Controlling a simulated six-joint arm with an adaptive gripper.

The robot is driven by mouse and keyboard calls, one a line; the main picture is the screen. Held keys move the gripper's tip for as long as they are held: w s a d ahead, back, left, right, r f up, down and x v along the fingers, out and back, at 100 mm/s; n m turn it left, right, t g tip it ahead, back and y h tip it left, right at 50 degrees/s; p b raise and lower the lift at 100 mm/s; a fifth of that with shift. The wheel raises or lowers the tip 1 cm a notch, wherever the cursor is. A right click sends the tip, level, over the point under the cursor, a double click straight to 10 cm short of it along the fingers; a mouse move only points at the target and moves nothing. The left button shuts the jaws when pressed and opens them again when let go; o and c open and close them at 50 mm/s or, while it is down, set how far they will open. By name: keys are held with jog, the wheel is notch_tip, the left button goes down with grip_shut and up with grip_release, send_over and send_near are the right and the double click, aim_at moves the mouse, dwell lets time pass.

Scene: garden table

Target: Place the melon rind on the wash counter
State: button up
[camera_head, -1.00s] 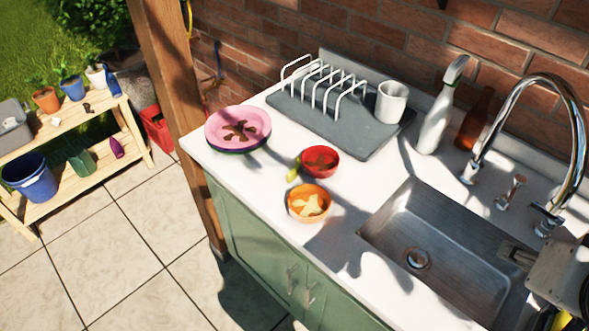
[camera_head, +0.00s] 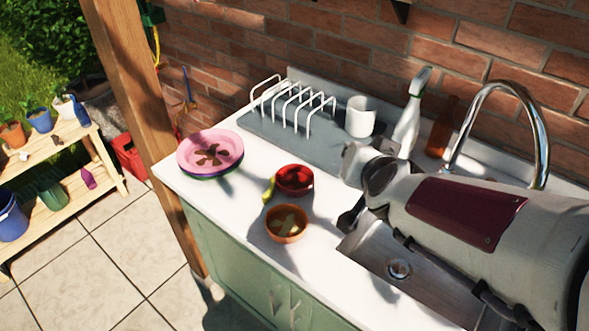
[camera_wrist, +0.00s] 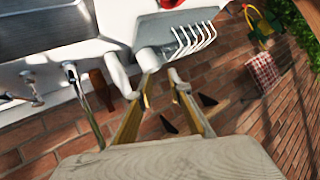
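The white wash counter (camera_head: 328,232) runs across the head view, with a steel sink (camera_head: 400,268) set into it. A small curved yellow-green piece (camera_head: 269,188) lies against the left side of a red bowl (camera_head: 295,180); it may be the melon rind, but I cannot be sure. My arm reaches in from the right over the sink, and I cannot make out the fingertips there. In the wrist view my gripper (camera_wrist: 162,76) has its fingers apart, with nothing visible between them. It points toward the counter's back part, near the drying rack.
An orange bowl (camera_head: 287,223) and stacked pink plates (camera_head: 211,150) stand on the counter. A white rack (camera_head: 292,105) and white mug (camera_head: 360,117) are on a grey mat (camera_head: 258,126). A spray bottle (camera_head: 408,125), brown bottle (camera_head: 441,128) and tall faucet (camera_head: 542,145) line the back.

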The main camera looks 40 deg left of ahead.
jog(key=s+a+f+t, duration=0.1)
jog(key=s+a+f, duration=0.3)
jog(key=a+f, duration=0.5)
jog(key=t+h, duration=0.2)
send_near(267, 193)
jog(key=shift+w+a+r+n, duration=0.1)
jog(key=shift+w+a+n, duration=0.05)
jog(key=shift+w, duration=0.25)
jog(key=shift+w+a+r+n, duration=0.1)
jog(key=shift+w+a+n, duration=0.05)
jog(key=shift+w, duration=0.25)
jog(key=shift+s+f+t, duration=0.3)
jog(key=shift+s+f, duration=0.2)
jog(key=shift+s, duration=0.05)
jog(key=shift+x, duration=1.35)
jog(key=shift+w+f, duration=0.1)
jog(key=shift+x, duration=2.45)
